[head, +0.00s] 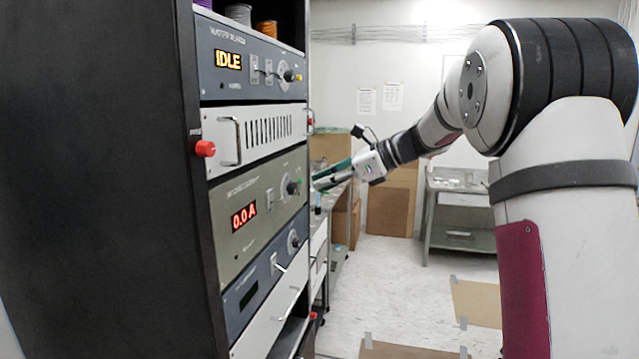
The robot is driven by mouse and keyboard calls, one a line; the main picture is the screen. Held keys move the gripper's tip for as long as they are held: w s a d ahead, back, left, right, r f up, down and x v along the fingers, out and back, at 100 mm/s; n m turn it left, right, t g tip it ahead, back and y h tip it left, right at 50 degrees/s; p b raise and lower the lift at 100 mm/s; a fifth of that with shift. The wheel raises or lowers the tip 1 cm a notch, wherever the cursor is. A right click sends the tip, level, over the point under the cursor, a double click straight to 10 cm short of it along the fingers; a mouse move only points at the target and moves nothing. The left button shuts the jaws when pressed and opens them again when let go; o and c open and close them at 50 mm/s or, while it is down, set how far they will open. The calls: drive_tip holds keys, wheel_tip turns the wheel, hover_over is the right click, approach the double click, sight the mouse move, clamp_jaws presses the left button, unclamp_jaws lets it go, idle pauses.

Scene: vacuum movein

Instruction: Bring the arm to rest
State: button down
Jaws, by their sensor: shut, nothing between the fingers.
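My gripper (330,177) is at the middle of the head view, at the end of my arm, which reaches in from the right. Its fingers point left toward the right edge of the instrument rack (85,180). The fingers look closed and hold nothing. The fingertips are close to the rack's edge in the picture; I cannot tell whether they touch anything.
The rack has an upper panel reading IDLE (228,60), a lower panel reading 0.0 A (244,215) and a red knob (205,149). Behind stand a bench, cardboard boxes (390,205) and a grey cart (460,215). Flat cardboard (477,303) lies on the open floor.

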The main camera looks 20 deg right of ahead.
drive_tip(key=s+a+f+n+g+h+b, duration=0.2)
drive_tip(key=s+a+n, duration=0.35)
drive_tip(key=s, duration=0.25)
drive_tip(key=s+a+f+n+g+h+b, duration=0.1)
drive_tip(key=s+a+f+n+h, duration=0.25)
drive_tip(key=s+n, duration=0.35)
drive_tip(key=s+d+f+n+h+b, duration=0.1)
drive_tip(key=s+f+n+h, duration=0.1)
drive_tip(key=s+f+n, duration=0.2)
drive_tip(key=s+d+f+n+h+b, duration=0.1)
drive_tip(key=s+f+n, duration=0.4)
drive_tip(key=s, duration=0.6)
drive_tip(key=shift+d+f+n+t+h+b, duration=0.2)
drive_tip(key=shift+n+t+h+b, duration=0.2)
drive_tip(key=shift+n+h+b, duration=0.55)
drive_tip(key=shift+r+p, duration=0.1)
drive_tip(key=shift+p, duration=0.2)
